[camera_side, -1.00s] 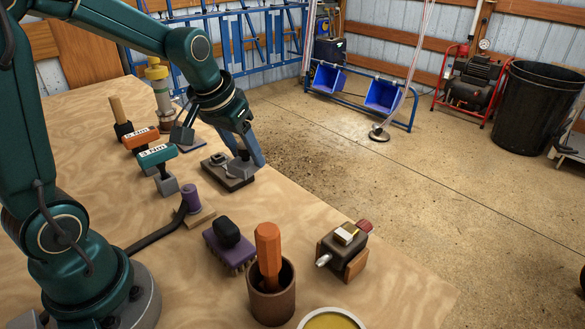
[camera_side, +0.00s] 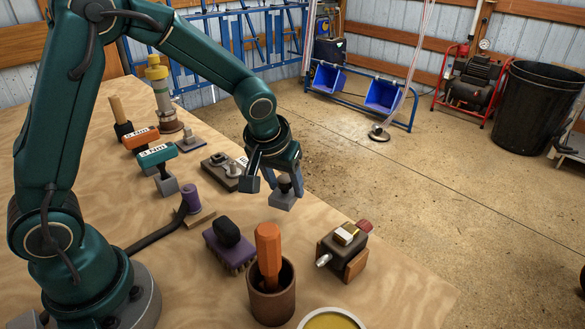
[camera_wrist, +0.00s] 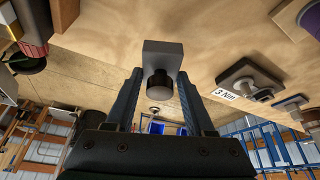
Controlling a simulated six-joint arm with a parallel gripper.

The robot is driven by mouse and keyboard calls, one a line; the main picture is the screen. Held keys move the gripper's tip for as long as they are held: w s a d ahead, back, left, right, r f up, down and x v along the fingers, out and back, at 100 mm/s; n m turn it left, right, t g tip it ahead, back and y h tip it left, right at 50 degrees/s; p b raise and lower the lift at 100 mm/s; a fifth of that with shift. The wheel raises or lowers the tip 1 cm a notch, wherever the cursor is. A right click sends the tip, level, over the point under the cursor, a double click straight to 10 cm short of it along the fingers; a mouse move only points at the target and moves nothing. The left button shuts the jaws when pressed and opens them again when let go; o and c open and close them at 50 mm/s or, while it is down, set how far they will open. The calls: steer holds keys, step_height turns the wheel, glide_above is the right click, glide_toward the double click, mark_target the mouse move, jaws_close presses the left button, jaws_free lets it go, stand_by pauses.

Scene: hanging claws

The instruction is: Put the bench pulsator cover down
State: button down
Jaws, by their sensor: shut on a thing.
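The pulsator cover, a small grey block (camera_side: 284,203) with a black knob, is in my gripper (camera_side: 284,183) near the table's right edge in the side view. The gripper is shut on the knob. In the wrist view, the grey block (camera_wrist: 163,50) and black knob (camera_wrist: 160,84) show between the two blue fingers of my gripper (camera_wrist: 160,80). I cannot tell how far the cover is above the table. The dark pulsator body (camera_side: 219,174) with a white label lies on the table to the left; the wrist view shows it too (camera_wrist: 247,74).
Orange (camera_side: 142,139) and teal (camera_side: 157,156) tools stand at the left. The wooden table (camera_side: 190,280) ends at the right, with open floor beyond.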

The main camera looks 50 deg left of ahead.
mark_target(283, 195)
steer(key=shift+f, duration=2.05)
steer(key=shift+f, duration=0.15)
steer(key=shift+c, duration=1.3)
jaws_free()
steer(key=v, duration=1.1)
steer(key=s+r+m+h, duration=0.1)
steer(key=s+r+m, duration=0.1)
steer(key=s, duration=0.5)
steer(key=s+r+m+t, duration=0.1)
steer(key=s+r+m, duration=0.1)
steer(key=s, duration=0.5)
steer(key=shift+d+r+h, duration=0.25)
steer(key=shift+r+h, duration=0.05)
steer(key=shift+h, duration=0.1)
